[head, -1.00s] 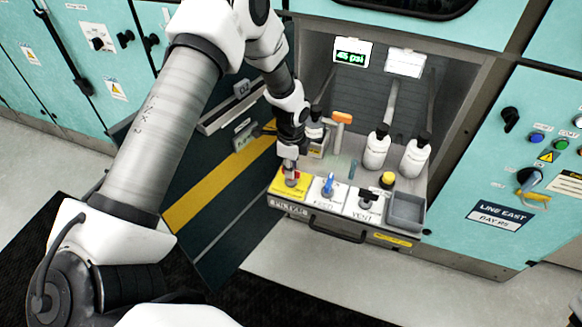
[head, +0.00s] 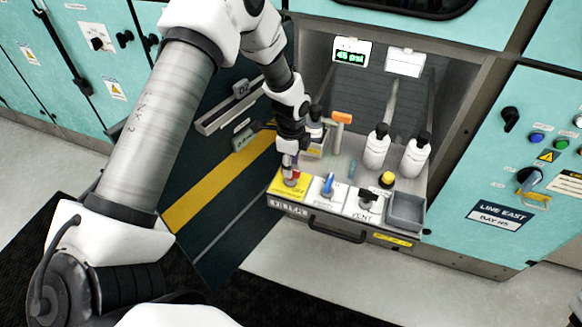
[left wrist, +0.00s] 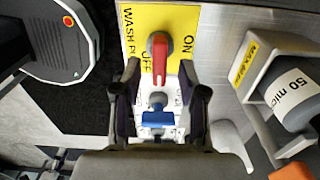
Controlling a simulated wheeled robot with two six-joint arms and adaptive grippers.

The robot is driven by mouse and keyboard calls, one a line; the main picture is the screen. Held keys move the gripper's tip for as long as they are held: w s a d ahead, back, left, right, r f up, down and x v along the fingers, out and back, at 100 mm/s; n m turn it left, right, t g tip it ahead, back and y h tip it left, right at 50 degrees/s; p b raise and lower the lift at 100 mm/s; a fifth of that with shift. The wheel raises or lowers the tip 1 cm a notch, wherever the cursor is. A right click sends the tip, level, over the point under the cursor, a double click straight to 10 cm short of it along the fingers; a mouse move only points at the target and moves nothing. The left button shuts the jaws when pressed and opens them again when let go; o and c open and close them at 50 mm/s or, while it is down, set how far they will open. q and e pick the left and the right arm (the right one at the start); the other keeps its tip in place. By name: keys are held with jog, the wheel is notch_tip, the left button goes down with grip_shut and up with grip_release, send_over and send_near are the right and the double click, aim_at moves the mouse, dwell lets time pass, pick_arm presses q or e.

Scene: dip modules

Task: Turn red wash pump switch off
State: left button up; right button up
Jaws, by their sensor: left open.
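The red wash pump switch (left wrist: 159,58) stands on a yellow plate (left wrist: 133,18) lettered WASH PUMP, ON and OFF. In the left wrist view its handle points down the picture, over part of the OFF lettering, with ON to its right. My left gripper (left wrist: 161,100) is open and empty, its fingers either side of the space just below the handle, apart from it. In the head view my left gripper (head: 290,160) hovers just above the red switch (head: 291,177) on the yellow plate (head: 281,190). My right gripper is not in view.
A blue switch (head: 328,186) and a black VENT switch (head: 368,197) share the panel. Behind are white bottles (head: 377,148), an orange-handled object (head: 342,118) and a display (head: 351,51) reading 45 psi. A grey bin (head: 406,211) is at right, an open door (head: 225,180) at left.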

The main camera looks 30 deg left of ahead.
pick_arm(q)
notch_tip(320, 180, up, 10)
dwell(0.6)
jog(key=s+d+f+n+h, duration=0.1)
jog(key=s+d+f+n, duration=0.3)
jog(key=s+f, duration=0.4)
jog(key=s+d+f+n, duration=0.3)
jog(key=s+f+n, duration=0.1)
jog(key=s+f, duration=0.4)
jog(key=s+d+f+n+y, duration=0.1)
jog(key=s+f+n, duration=0.4)
jog(key=s, duration=0.7)
jog(key=n, duration=0.2)
jog(key=shift+s+d+n, duration=0.15)
jog(key=shift+d+n, duration=0.1)
jog(key=shift+n, duration=0.15)
jog(key=shift+f, duration=0.1)
